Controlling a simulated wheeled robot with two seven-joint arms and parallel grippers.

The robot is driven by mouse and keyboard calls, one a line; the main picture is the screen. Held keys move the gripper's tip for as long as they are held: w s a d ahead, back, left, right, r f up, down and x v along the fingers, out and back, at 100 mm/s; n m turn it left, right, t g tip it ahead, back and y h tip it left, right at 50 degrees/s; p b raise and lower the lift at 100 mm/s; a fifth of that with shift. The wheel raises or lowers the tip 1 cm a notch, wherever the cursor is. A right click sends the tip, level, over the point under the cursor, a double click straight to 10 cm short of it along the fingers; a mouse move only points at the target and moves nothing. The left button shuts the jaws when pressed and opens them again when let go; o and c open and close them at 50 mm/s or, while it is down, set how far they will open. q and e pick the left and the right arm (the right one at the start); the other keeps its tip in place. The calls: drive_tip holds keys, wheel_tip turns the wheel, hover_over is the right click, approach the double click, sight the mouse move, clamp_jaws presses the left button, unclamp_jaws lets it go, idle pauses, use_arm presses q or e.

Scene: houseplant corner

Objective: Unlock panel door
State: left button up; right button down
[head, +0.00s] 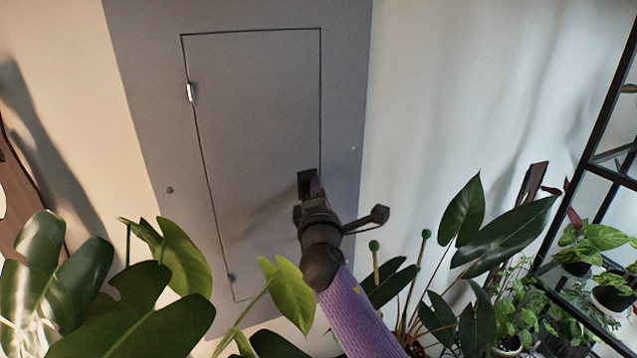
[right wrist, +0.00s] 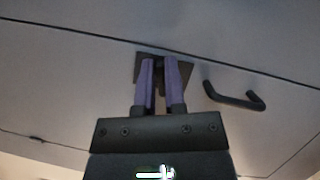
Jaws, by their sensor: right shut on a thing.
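The grey panel door (head: 255,110) sits flush and closed in its grey frame (head: 345,90). A dark lock plate (head: 305,180) is near the door's right edge; it also shows in the right wrist view (right wrist: 138,69). My right gripper (head: 315,188) is at this plate. In the right wrist view its purple fingers (right wrist: 161,65) are shut on a small dark lock piece; the fingers mostly hide it, so its shape and turn are unclear. A black bar handle (right wrist: 235,99) stands out from the panel beside the fingers. My left gripper is not in view.
A large-leaved plant (head: 135,320) fills the lower left, in front of the panel's lower part. More plants (head: 500,245) stand at the lower right, beside a black shelf (head: 590,165). The wall right of the panel is bare higher up.

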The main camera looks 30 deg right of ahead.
drive_tip(key=shift+f+m+g+p, duration=0.2)
drive_tip(key=shift+m+g+p, duration=0.65)
drive_tip(key=shift+m, duration=1.15)
drive_tip(key=c, duration=0.7)
unclamp_jaws()
drive_tip(key=shift+w+a, duration=0.1)
drive_tip(key=v, duration=1)
